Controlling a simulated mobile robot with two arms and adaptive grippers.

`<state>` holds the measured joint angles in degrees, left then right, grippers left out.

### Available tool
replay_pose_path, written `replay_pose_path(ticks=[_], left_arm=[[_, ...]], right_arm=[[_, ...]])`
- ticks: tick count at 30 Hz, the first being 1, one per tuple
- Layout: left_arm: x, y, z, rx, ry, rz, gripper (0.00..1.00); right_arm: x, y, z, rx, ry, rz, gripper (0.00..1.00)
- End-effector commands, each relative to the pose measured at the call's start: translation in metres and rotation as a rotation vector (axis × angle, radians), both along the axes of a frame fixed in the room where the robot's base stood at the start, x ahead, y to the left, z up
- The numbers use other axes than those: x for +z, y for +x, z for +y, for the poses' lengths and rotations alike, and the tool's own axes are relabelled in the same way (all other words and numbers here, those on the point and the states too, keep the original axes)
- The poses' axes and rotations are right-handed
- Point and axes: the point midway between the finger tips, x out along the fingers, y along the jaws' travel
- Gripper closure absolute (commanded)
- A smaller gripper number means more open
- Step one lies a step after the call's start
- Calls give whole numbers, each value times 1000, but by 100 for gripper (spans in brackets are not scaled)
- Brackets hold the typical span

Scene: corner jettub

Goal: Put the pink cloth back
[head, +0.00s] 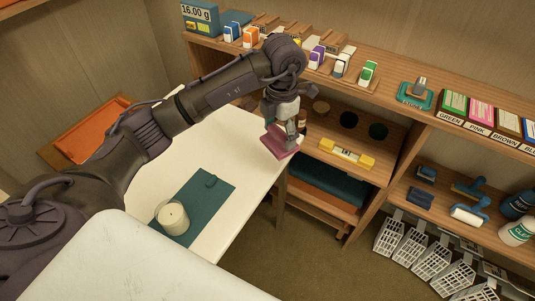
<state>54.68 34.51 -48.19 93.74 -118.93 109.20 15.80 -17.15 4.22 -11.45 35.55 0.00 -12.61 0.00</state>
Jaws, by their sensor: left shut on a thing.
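The pink cloth (272,142) is a small, flat, dark pink piece in the head view, at the far corner of the white table. My left gripper (291,143) points down and is shut on it. Part of the cloth is hidden behind the fingers, and I cannot tell whether it touches the table. A pink-coloured stack (481,106) stands in a section labelled PINK at the right end of the upper shelf, between sections labelled GREEN and BROWN. My right gripper is out of view.
A white candle-like cylinder (172,217) stands on a teal mat (206,195) on the white table (234,131). The wooden shelf (400,105) holds bottles, a scale and small tools. White baskets (411,249) hang below at right. Open floor lies between table and shelf.

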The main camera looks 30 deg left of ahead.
Motion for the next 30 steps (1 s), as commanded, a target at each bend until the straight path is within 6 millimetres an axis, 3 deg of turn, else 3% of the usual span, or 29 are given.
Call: replay_pose_path(ticks=[16, 23, 30], left_arm=[[-61, -6, 104, 17, 2, 4, 52], [-72, -6, 116, 12, 0, 1, 52], [-105, -7, 115, 12, 0, 4, 52]], right_arm=[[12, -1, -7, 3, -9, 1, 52], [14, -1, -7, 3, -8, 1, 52], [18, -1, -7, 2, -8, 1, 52]])
